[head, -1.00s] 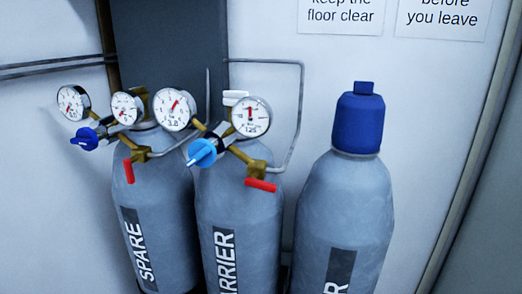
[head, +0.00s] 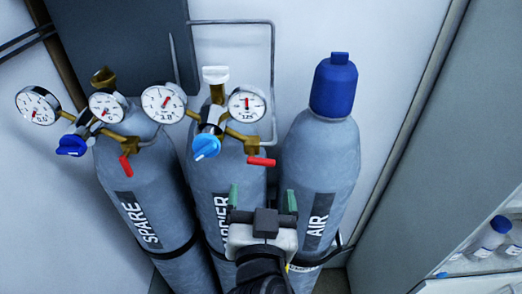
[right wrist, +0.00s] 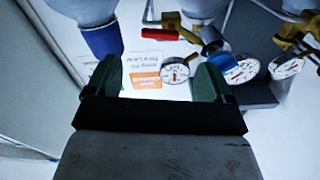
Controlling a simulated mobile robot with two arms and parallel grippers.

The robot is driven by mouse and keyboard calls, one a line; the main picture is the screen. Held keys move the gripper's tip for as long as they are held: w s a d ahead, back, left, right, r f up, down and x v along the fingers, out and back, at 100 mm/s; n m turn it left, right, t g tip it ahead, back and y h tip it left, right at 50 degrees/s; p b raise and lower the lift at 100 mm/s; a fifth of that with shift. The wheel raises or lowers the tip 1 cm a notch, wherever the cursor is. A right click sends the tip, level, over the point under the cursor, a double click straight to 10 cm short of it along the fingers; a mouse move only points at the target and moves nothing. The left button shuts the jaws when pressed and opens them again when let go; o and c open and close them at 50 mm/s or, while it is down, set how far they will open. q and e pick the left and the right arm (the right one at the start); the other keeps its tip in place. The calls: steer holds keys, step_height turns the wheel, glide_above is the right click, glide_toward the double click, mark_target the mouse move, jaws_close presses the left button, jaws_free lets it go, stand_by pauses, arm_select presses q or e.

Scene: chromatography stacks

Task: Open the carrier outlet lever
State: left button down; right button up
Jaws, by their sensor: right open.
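The carrier outlet lever (head: 261,162) is a small red handle on the brass valve at the right of the carrier regulator. It points to the right, roughly level. It also shows in the right wrist view (right wrist: 160,35). The carrier cylinder (head: 215,178) is grey, its label partly hidden by my gripper. Its regulator has two white gauges and a light blue knob (head: 206,146). My right gripper (head: 262,198) is open and empty, below the lever and in front of the carrier and air cylinders. Its green fingers (right wrist: 158,82) are apart in the right wrist view. My left gripper is not visible.
The spare cylinder (head: 140,165) stands at the left with its own gauges, dark blue knob and red lever (head: 125,166) hanging down. The air cylinder (head: 322,150), with a blue cap, stands at the right. A shelf with bottles (head: 490,238) is at far right.

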mark_target(261, 162)
steer(key=w+p, duration=0.3)
steer(key=w, duration=0.5)
steer(key=shift+w+p, duration=0.3)
steer(key=shift+p, duration=0.1)
steer(key=shift+w, duration=0.3)
steer(key=shift+c, duration=0.5)
steer(key=shift+f, duration=0.1)
steer(key=c, duration=0.8)
steer(key=b, duration=0.2)
steer(key=shift+f+n+b, duration=0.2)
steer(key=shift+n+b, duration=0.1)
steer(key=shift+b, duration=0.3)
steer(key=shift+r+n, duration=0.4)
steer(key=shift+n, duration=0.4)
